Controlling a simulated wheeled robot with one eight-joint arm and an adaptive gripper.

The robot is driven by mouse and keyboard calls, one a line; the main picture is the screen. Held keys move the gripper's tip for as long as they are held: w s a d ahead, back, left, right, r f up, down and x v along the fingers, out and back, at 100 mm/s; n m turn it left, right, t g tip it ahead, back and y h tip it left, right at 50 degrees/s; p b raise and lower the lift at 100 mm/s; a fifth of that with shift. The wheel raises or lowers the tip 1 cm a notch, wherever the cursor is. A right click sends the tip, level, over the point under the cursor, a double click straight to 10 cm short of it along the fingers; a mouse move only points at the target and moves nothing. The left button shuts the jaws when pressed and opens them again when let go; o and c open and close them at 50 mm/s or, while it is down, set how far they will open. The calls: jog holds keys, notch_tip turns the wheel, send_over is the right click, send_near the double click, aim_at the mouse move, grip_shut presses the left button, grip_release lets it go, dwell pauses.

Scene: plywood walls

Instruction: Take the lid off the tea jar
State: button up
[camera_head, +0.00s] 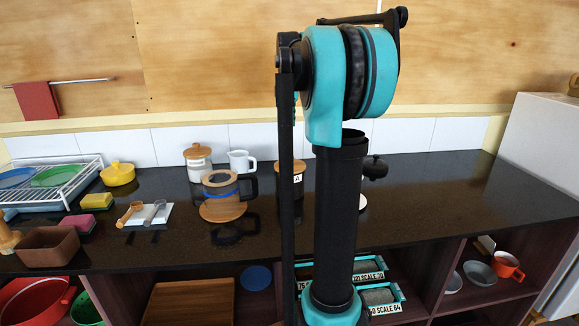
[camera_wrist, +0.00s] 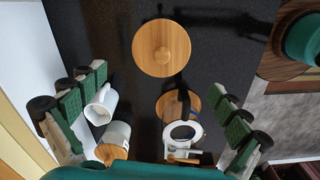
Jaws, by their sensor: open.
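The tea jar (camera_head: 297,179) stands on the dark counter, partly hidden behind my arm; only the end of its label, a letter A, shows. Its round wooden lid (camera_head: 285,165) is on it. In the wrist view, the lid (camera_wrist: 162,48) is seen from above with a round knob in its middle, and it covers the jar body. My gripper (camera_wrist: 162,84) is open and empty, its green-padded fingers at left and right. The lid lies beyond the fingertips, roughly centred between them, and nothing touches it. My gripper is hidden in the head view.
A second wooden-lidded jar (camera_head: 198,163) and a white mug (camera_head: 241,161) stand to the left. A glass pot with a wooden collar (camera_head: 222,190) stands nearer the front. A dark lidded pot (camera_head: 375,168) stands right of my arm. The counter's right side is clear.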

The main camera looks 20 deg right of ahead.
aim_at(290, 156)
notch_tip(290, 156, down, 11)
jog(key=shift+s+r, duration=0.1)
jog(key=shift+r, duration=0.1)
dwell(0.4)
jog(key=shift+c, duration=0.6)
jog(key=c, duration=1.1)
